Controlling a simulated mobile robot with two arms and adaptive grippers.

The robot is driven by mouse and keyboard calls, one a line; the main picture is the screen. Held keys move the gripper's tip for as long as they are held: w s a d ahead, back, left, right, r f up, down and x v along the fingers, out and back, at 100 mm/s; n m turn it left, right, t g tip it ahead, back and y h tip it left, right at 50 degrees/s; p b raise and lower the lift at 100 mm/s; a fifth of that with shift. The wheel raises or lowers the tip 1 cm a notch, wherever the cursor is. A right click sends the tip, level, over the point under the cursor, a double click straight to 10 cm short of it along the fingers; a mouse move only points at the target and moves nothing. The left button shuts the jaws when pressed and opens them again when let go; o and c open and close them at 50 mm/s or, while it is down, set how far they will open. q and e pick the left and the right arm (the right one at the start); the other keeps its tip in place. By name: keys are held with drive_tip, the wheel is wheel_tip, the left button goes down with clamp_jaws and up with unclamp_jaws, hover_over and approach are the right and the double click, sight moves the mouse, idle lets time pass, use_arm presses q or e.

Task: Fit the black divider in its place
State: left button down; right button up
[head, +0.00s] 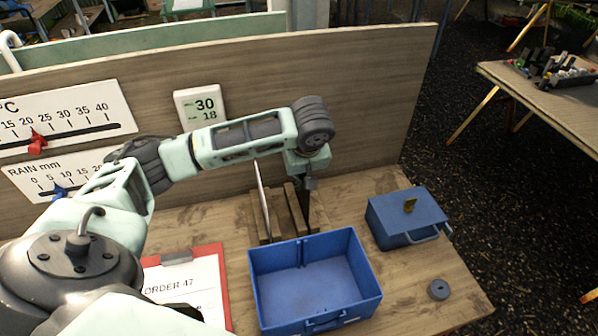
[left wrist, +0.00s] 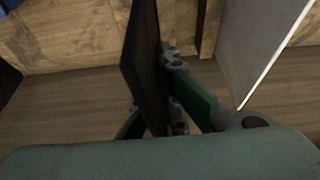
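The black divider (head: 304,204) is a thin dark upright plate at the right side of a wooden rack (head: 276,226). In the left wrist view, the black divider (left wrist: 143,62) runs between the fingers of my left gripper (left wrist: 165,95). That gripper looks shut on it; the far finger is partly hidden behind the plate. In the head view, my left gripper (head: 304,182) is over the rack. An open blue box (head: 314,318) with a pair of ribs on its back inner wall stands in front of the rack, with no divider inside. My right gripper is not in view.
A white plate (head: 262,200) stands in the rack, left of the black divider. A closed blue box (head: 405,217) and a grey ring (head: 438,289) are at right. A red clipboard (head: 224,258) lies at left. A wooden panel (head: 370,90) stands behind.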

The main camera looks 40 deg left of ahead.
use_arm(q)
drive_tip(key=shift+f+b, duration=0.4)
drive_tip(key=shift+f, duration=1.05)
drive_tip(key=shift+f, duration=0.1)
drive_tip(key=shift+f+b, duration=0.45)
drive_tip(key=shift+f, duration=0.8)
drive_tip(key=c, duration=2.5)
unclamp_jaws()
drive_tip(key=o, duration=0.6)
drive_tip(key=shift+o, duration=0.2)
